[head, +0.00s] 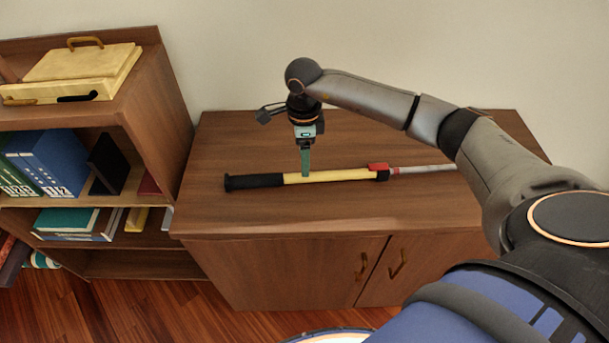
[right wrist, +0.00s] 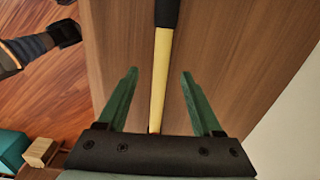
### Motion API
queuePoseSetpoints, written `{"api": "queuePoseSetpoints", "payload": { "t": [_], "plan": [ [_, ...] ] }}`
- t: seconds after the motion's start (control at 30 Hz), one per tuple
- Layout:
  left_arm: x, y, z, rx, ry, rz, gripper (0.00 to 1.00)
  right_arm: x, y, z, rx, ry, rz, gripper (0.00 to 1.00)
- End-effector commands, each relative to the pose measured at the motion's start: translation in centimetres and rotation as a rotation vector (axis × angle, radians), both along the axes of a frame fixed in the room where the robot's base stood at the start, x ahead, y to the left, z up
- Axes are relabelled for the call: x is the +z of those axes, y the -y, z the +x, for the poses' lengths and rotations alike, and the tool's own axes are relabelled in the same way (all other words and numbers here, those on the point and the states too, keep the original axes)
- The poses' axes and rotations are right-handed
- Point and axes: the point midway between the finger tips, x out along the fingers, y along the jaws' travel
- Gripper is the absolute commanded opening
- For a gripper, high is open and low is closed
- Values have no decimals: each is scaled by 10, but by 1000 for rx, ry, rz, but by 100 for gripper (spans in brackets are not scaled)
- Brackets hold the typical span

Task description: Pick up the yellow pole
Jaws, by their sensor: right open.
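The yellow pole (head: 335,175) lies across the wooden cabinet top in the head view. It has a black grip at its left end, a red and black clamp near its right, and a thin grey rod beyond, partly hidden by my right arm. My right gripper (head: 305,172) points down over the yellow section. In the right wrist view, the open green fingers (right wrist: 158,80) stand on either side of the yellow pole (right wrist: 160,75), with gaps on both sides. I cannot tell how far the fingertips are above the cabinet top. My left gripper is not in view.
The cabinet top (head: 235,215) is otherwise clear. A bookshelf (head: 160,100) stands close on the left, with binders (head: 55,165), books and a yellow case (head: 85,75) on top. A plain wall (head: 230,50) rises behind the cabinet.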

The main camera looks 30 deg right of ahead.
Motion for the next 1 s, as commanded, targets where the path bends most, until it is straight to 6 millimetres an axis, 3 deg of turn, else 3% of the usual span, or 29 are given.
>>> {"api": "queuePoseSetpoints", "payload": {
  "t": [0.27, 0.5, 0.8, 1.0],
  "plan": [
    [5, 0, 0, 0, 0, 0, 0, -24, 0, 0, -1, -3, 1, 67],
    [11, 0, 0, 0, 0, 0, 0, -59, 2, 1, -1, 0, 4, 67],
    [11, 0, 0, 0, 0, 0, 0, -66, 2, 2, 0, 3, 4, 67],
    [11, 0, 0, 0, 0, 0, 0, -66, 2, 2, 0, 3, 4, 47]
  ]
}}
